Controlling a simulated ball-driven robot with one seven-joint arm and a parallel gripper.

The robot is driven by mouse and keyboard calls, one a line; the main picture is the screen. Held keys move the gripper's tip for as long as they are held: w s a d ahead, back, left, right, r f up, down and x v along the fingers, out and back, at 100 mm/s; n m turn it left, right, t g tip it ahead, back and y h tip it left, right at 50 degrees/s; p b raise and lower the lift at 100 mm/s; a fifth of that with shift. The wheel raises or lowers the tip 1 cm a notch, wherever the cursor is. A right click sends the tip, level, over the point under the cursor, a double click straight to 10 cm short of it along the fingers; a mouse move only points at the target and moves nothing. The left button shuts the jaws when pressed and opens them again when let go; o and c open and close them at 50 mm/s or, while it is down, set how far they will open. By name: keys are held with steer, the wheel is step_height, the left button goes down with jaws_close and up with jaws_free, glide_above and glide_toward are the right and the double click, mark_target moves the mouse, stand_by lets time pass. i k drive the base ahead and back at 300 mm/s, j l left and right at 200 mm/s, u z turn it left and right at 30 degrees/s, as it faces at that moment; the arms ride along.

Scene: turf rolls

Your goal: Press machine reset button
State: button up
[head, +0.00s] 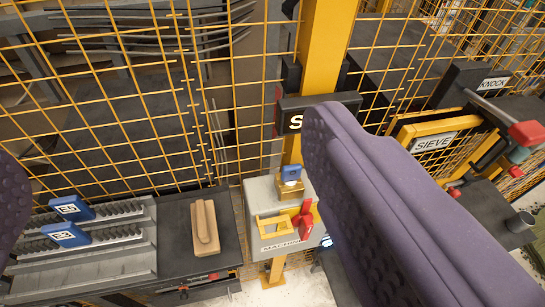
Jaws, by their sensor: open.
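A grey box (258,199) labelled "MACHIN…", its label's right end cut off, is mounted at the foot of a yellow post (325,45). It carries a yellow bracket (275,228), a red part (305,222) and a brass block (292,190) with a blue tag. A small blue spot (327,240) shows at the box's right, partly behind my finger. I cannot make out which part is the reset button. My gripper (165,160) is open, with purple ribbed fingers at the left edge and right of centre. The box shows between them, nearer the right finger, which hides what lies behind it.
Yellow mesh fencing (140,100) spans the back. A dark bench (178,235) at lower left holds a wooden block (205,228) and blue-tagged racks (80,265).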

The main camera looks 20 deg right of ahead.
mark_target(326, 243)
steer(key=z, duration=0.8)
